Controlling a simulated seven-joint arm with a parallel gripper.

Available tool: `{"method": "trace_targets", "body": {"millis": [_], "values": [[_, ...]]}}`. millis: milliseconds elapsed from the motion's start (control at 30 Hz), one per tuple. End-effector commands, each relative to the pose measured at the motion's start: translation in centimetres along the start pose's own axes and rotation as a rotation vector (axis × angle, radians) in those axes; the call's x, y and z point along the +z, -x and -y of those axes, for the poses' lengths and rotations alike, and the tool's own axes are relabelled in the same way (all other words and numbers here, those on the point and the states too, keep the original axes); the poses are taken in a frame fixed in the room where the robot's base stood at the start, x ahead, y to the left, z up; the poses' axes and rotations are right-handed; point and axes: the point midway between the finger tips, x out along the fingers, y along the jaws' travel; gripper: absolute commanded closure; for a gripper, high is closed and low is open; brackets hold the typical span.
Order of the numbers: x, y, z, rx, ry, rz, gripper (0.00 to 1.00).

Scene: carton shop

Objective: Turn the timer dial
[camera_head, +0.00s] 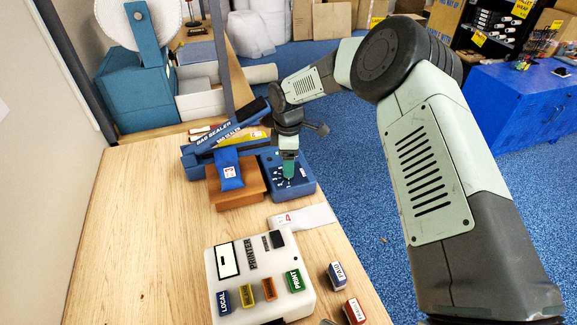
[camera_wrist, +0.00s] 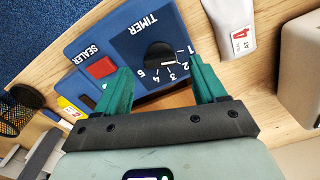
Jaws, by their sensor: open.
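The timer dial (camera_wrist: 160,55) is a dark knob on a navy panel marked TIMER, with the numbers 1 to 5 around one side. A pale line shows near it, but I cannot tell for sure which number it points to. The panel is on top of a blue control box (camera_head: 305,187) at the right end of the bag sealer. My gripper (camera_wrist: 163,84) has two green fingers spread apart with nothing between them. In the head view my gripper (camera_head: 289,170) hides the dial.
A red button (camera_wrist: 101,67) marked SEALER is beside the timer panel. The blue bag sealer (camera_head: 228,137) and a brown block (camera_head: 236,194) with a blue packet (camera_head: 229,177) are left of the box.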

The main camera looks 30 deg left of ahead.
Motion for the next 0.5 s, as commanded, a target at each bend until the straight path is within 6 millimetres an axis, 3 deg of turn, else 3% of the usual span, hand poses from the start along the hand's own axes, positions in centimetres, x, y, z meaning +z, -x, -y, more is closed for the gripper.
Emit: {"method": "trace_targets", "body": {"millis": [200, 500], "values": [[0.0, -2.3, 0.0, 0.000, -0.002, 0.000, 0.30], [0.0, -2.6, 0.0, 0.001, -0.001, 0.000, 0.30]]}}
